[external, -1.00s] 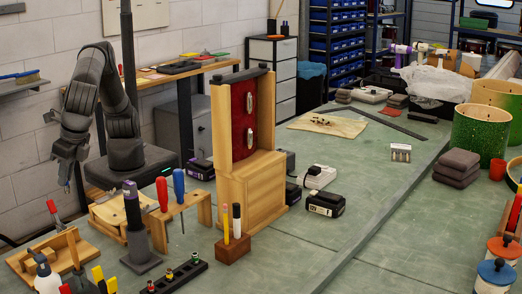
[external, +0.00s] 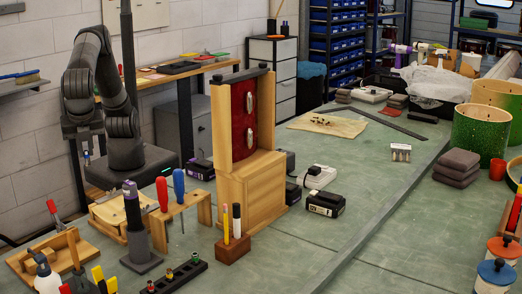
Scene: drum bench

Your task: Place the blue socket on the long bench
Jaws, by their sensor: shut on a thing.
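My gripper (external: 87,152) is at the left, in front of the white block wall, pointing down. It is shut on a small blue thing, the blue socket (external: 87,160), which shows only as a tiny spot at the fingertips. The socket is in the air, to the left of and behind the wooden blocks and tools. The long green-topped bench (external: 340,240) fills the foreground and runs back to the right. A black socket rail (external: 176,279) with several small coloured sockets lies at its front left.
A tall wooden stand with a red panel (external: 238,130) rises mid-bench. A screwdriver rack (external: 183,222), a purple-topped tool on a stand (external: 137,228) and a toggle clamp (external: 52,212) crowd the left. The bench's middle is mostly clear. Green drums (external: 480,140) stand at right.

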